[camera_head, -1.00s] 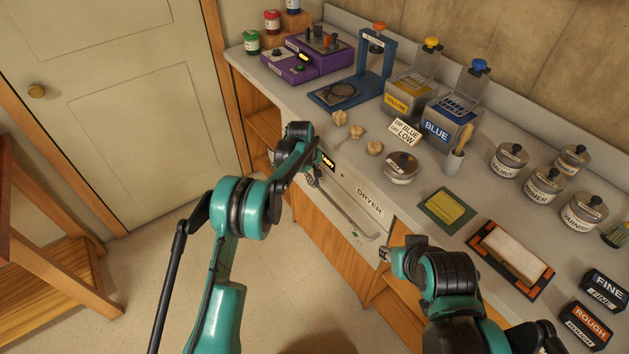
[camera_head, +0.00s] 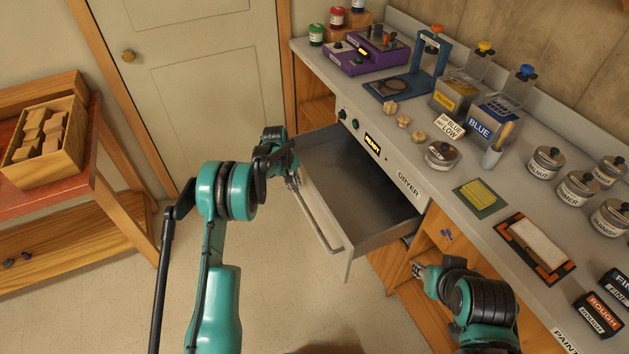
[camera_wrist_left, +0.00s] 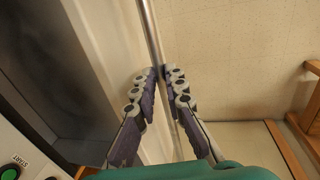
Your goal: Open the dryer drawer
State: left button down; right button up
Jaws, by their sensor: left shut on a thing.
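The dryer drawer (camera_head: 318,221) stands pulled out from the counter front, below the panel marked DRYER. Its grey inside (camera_head: 365,190) shows and looks empty. A long metal bar handle (camera_head: 318,222) runs along the drawer's front. My left gripper (camera_head: 291,181) is at the far end of this handle. In the left wrist view, the left gripper's fingers (camera_wrist_left: 160,84) are closed around the handle bar (camera_wrist_left: 151,35). My right gripper (camera_head: 418,270) is near the open cabinet under the counter, right of the drawer, apart from it; its fingers are too small to judge.
The counter holds a purple device (camera_head: 370,50), a blue stand (camera_head: 425,60), yellow and blue tanks, several jars and a sanding tray (camera_head: 535,247). A wooden bench with a box of blocks (camera_head: 45,140) stands left. The floor between is clear.

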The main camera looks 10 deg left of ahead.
pick_arm(q)
jog(key=shift+s+a, duration=0.65)
jog(key=shift+a, duration=0.25)
jog(key=shift+s+a, duration=0.6)
jog(key=shift+a, duration=0.25)
jog(key=c, duration=1.6)
grip_release()
jog(key=shift+r, duration=0.1)
jog(key=r, duration=0.4)
jog(key=s+a+r, duration=0.1)
jog(key=r, duration=0.6)
jog(key=shift+s+a+r, duration=0.2)
jog(key=shift+a+r, duration=0.1)
jog(key=shift+a, duration=0.1)
